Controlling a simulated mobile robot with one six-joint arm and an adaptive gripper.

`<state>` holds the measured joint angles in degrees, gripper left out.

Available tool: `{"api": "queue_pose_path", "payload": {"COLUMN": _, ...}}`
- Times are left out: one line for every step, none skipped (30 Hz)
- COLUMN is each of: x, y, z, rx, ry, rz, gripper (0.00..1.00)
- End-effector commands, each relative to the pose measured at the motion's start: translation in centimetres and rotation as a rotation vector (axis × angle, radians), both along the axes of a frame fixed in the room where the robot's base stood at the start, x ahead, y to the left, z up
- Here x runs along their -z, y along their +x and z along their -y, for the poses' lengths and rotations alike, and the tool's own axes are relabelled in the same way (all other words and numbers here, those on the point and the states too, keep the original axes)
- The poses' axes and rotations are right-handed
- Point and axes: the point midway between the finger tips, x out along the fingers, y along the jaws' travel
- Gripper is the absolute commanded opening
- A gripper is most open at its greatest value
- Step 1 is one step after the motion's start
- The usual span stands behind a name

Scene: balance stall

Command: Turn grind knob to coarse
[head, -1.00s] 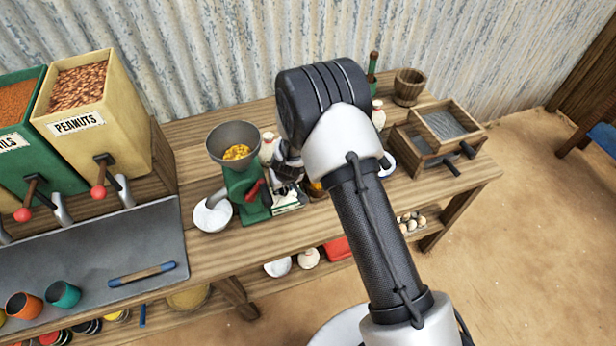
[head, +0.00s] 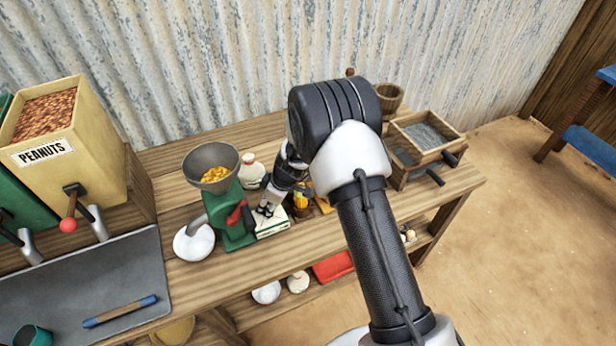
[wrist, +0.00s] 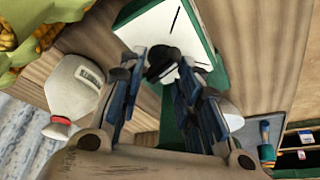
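The green grinder (head: 234,222) stands on the wooden bench, with a grey hopper (head: 207,160) of yellow kernels and a red-handled part at its side. A white plate with black tick marks and a green border (wrist: 167,22) shows in the wrist view. A small dark knob (wrist: 160,66) sits on this plate. My gripper (head: 268,209) is beside the grinder, just right of the red handle. In the wrist view my gripper (wrist: 166,75) has its fingers apart, one on each side of the knob. I cannot tell whether they touch it. The knob's pointer direction is unclear.
A white bowl (head: 194,242) is under the grinder's spout. A white bottle (head: 251,170) stands close behind my gripper. A wooden sieve box (head: 425,138) is further right. A peanut bin (head: 56,130) and grey tray (head: 70,275) lie left. The bench front is clear.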

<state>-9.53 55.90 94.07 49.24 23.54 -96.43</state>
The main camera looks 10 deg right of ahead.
Motion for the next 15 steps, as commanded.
{"api": "queue_pose_path", "payload": {"x": -1.4, "y": 0.0, "z": 0.4, "rx": 0.004, "ry": 0.001, "rz": 0.007, "gripper": 0.31}}
{"api": "queue_pose_path", "payload": {"x": -1.8, "y": -0.1, "z": 0.6, "rx": 0.004, "ry": 0.001, "rz": 0.007, "gripper": 0.31}}
{"api": "queue_pose_path", "payload": {"x": -2.5, "y": -0.2, "z": 0.8, "rx": 0.006, "ry": 0.001, "rz": 0.007, "gripper": 0.31}}
{"api": "queue_pose_path", "payload": {"x": -2.9, "y": -0.4, "z": 1.0, "rx": 0.006, "ry": 0.0, "rz": 0.006, "gripper": 0.31}}
{"api": "queue_pose_path", "payload": {"x": -3.5, "y": -0.4, "z": 1.2, "rx": 0.007, "ry": 0.0, "rz": 0.007, "gripper": 0.31}}
{"api": "queue_pose_path", "payload": {"x": -4.2, "y": -0.6, "z": 1.5, "rx": 0.006, "ry": 0.0, "rz": 0.007, "gripper": 0.31}}
{"api": "queue_pose_path", "payload": {"x": -4.7, "y": -0.7, "z": 1.6, "rx": 0.006, "ry": 0.0, "rz": 0.007, "gripper": 0.31}}
{"api": "queue_pose_path", "payload": {"x": -5.3, "y": -0.8, "z": 1.8, "rx": 0.006, "ry": 0.0, "rz": 0.007, "gripper": 0.31}}
{"api": "queue_pose_path", "payload": {"x": -6.0, "y": -1.0, "z": 2.1, "rx": 0.006, "ry": 0.0, "rz": 0.007, "gripper": 0.31}}
{"api": "queue_pose_path", "payload": {"x": -6.6, "y": -1.1, "z": 2.3, "rx": 0.007, "ry": 0.0, "rz": 0.007, "gripper": 0.31}}
{"api": "queue_pose_path", "payload": {"x": -7.1, "y": -1.2, "z": 2.5, "rx": 0.008, "ry": 0.0, "rz": 0.006, "gripper": 0.31}}
{"api": "queue_pose_path", "payload": {"x": -7.9, "y": -1.3, "z": 2.8, "rx": 0.007, "ry": -0.001, "rz": 0.007, "gripper": 0.31}}
{"api": "queue_pose_path", "payload": {"x": -8.4, "y": -1.4, "z": 3.0, "rx": 0.007, "ry": -0.001, "rz": 0.007, "gripper": 0.31}}
{"api": "queue_pose_path", "payload": {"x": -9.0, "y": -1.6, "z": 3.2, "rx": 0.007, "ry": 0.0, "rz": 0.007, "gripper": 0.31}}
{"api": "queue_pose_path", "payload": {"x": -9.7, "y": -1.7, "z": 3.4, "rx": 0.008, "ry": 0.0, "rz": 0.006, "gripper": 0.31}}
